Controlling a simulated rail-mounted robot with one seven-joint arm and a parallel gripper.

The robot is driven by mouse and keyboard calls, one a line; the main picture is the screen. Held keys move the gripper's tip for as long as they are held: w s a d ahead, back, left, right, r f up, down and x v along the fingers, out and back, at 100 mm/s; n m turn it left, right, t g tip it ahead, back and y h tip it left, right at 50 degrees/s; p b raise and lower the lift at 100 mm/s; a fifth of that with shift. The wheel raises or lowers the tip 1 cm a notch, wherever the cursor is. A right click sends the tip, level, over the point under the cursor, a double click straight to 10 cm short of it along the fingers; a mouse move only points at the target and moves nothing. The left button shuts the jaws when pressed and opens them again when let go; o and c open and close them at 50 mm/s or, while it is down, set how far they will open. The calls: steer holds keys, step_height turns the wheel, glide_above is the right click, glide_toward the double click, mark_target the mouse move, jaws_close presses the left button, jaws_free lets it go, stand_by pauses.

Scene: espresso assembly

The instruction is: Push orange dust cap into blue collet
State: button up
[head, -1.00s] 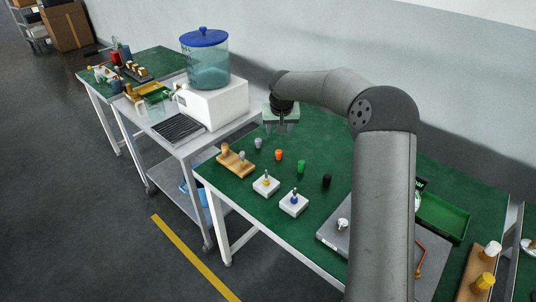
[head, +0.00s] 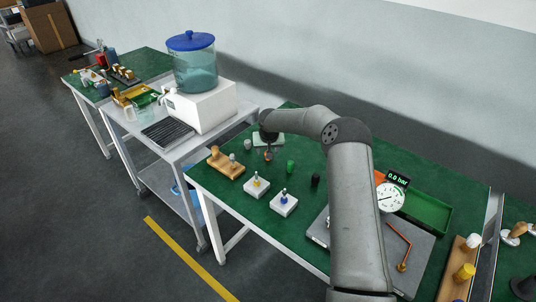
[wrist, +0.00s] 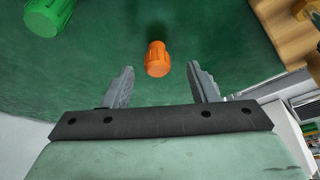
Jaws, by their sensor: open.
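The orange dust cap (head: 267,157) stands on the green table, just under my gripper (head: 269,152). In the wrist view the ribbed orange cap (wrist: 157,58) lies between the two grey fingertips, with a gap on each side. My gripper (wrist: 161,70) is open and empty there. The blue collet (head: 284,195) stands upright on a white block (head: 283,206), toward the table's front edge from the cap. The collet is outside the wrist view.
A green cap (head: 290,167) and a black cap (head: 315,181) stand right of the orange one, a grey cap (head: 248,144) left. A yellow collet (head: 256,182) on its white block is left of the blue one. A wooden holder (head: 226,164) stands at the left edge.

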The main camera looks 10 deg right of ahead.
steer(key=x, duration=0.3)
steer(key=shift+s+d+f+p, duration=0.1)
steer(key=shift+f+p, duration=0.05)
steer(key=shift+p, duration=0.2)
steer(key=shift+c, duration=0.3)
steer(key=c, duration=1)
steer(key=shift+o, duration=0.2)
